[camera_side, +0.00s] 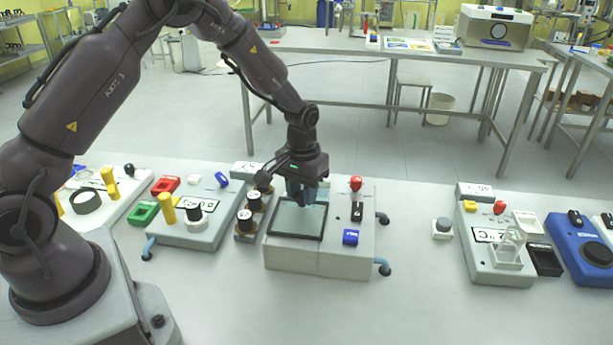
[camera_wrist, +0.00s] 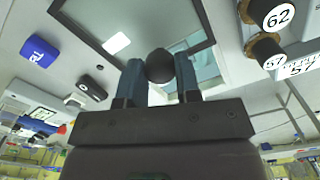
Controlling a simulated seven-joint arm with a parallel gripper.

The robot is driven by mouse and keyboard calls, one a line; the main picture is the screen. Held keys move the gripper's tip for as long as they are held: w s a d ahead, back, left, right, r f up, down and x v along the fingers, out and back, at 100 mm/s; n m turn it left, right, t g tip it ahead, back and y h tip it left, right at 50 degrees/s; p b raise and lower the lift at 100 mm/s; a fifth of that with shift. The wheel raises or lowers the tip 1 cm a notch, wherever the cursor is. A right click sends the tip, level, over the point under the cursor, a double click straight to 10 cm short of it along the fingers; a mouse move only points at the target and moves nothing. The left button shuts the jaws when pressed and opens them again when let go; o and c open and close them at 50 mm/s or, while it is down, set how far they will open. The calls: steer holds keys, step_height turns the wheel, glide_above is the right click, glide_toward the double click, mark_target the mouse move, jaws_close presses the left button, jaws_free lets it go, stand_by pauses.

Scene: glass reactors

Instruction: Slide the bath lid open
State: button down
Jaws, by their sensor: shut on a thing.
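The bath is a grey box (camera_side: 318,262) in the middle of the bench, with a dark-framed opening on its top left. A clear, pale lid (camera_side: 300,221) shows within the frame, and the dark frame (camera_wrist: 100,44) also crosses the wrist view. A round black knob (camera_wrist: 159,66) sits at the lid. My gripper (camera_side: 301,196) points down over the far part of the lid. In the wrist view its two blue-grey fingers stand on either side of the knob, shut on it. In the side view the fingers hide the knob. How far the lid is open is hard to tell.
On the bath's right part are a red knob (camera_side: 356,184), a black switch (camera_side: 357,211) and a blue block (camera_side: 351,237). Blue pipes stick out at its right. Black-capped bottles (camera_side: 245,221) stand close on its left.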

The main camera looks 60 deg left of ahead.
mark_target(301, 210)
steer(key=shift+s+d, duration=0.55)
steer(key=shift+d, duration=0.05)
steer(key=c, duration=0.8)
jaws_free()
step_height(301, 210, up, 13)
